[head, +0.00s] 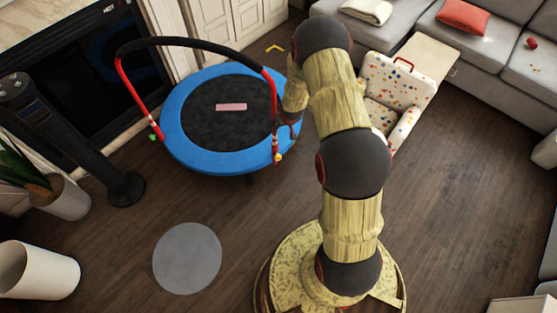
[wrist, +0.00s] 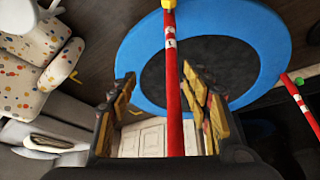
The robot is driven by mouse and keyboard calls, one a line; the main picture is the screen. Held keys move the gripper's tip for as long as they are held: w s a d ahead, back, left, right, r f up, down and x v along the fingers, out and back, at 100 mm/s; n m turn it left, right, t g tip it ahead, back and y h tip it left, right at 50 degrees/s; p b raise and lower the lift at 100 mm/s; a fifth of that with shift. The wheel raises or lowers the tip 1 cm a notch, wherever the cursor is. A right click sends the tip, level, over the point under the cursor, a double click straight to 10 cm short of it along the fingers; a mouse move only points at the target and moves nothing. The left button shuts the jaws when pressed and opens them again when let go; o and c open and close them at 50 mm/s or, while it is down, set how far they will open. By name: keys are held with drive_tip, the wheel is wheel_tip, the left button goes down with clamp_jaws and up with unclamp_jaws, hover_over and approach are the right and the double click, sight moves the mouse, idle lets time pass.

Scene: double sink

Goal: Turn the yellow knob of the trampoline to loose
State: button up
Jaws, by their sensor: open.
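The trampoline (head: 173,118) has a blue rim, a black mat and a handlebar on red posts. Its yellow knob (head: 278,157) sits low on the right red post (head: 271,90). My gripper (head: 292,130) is beside that post, a little above the knob. In the wrist view my gripper (wrist: 159,75) is open, with one finger on each side of the red post (wrist: 174,100). I cannot tell whether either finger touches it. The knob's setting is too small to read.
A green knob (head: 153,137) is on the left post. A spotted armchair (head: 392,90) stands close right of my arm. A black tower (head: 70,140) and a potted plant (head: 55,195) are at left. A grey round mat (head: 187,258) lies on open floor.

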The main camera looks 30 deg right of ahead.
approach(279, 159)
drive_tip(key=s+d+r, duration=0.3)
drive_tip(key=s+a+f+m+t+y+b, duration=0.1)
drive_tip(key=s+f, duration=0.3)
drive_tip(key=f, duration=0.5)
drive_tip(key=s+a+f+m+t+b, duration=0.1)
drive_tip(key=s+a+f, duration=0.1)
drive_tip(key=s+f, duration=0.45)
drive_tip(key=w+r+t, duration=0.6)
drive_tip(key=w+t, duration=0.1)
drive_tip(key=w, duration=0.5)
drive_tip(key=shift+h, duration=0.3)
drive_tip(key=b+x, duration=0.1)
drive_tip(key=x, duration=0.1)
drive_tip(key=b+x, duration=0.1)
drive_tip(key=x, duration=0.1)
drive_tip(key=b+x, duration=0.1)
drive_tip(key=x, duration=0.1)
drive_tip(key=shift+w+d+f, duration=0.3)
drive_tip(key=shift+d+f, duration=0.05)
drive_tip(key=shift+c, duration=0.4)
drive_tip(key=c, duration=1.1)
